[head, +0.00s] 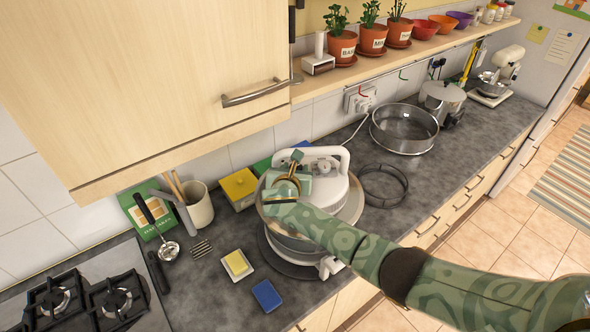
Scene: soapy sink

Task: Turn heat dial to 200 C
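A round countertop cooker with a white lid (338,188) and a glass bowl stands mid-counter in the head view. A white loop handle (343,156) rises at the back of the lid. A small round dial-like part (324,167) shows on the lid top, but its markings are too small to read. My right arm reaches in from the right, across the cooker's front. My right gripper (287,178) is over the left part of the lid, close to its top. Its fingers are partly hidden, so contact and opening cannot be made out. My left gripper is out of view.
A black wire ring (384,184) and a metal ring (404,128) lie right of the cooker. A yellow box (239,188), utensil crock (198,206), sponge (236,263) and blue pad (266,296) are to its left. A wall cabinet (150,80) overhangs the left side.

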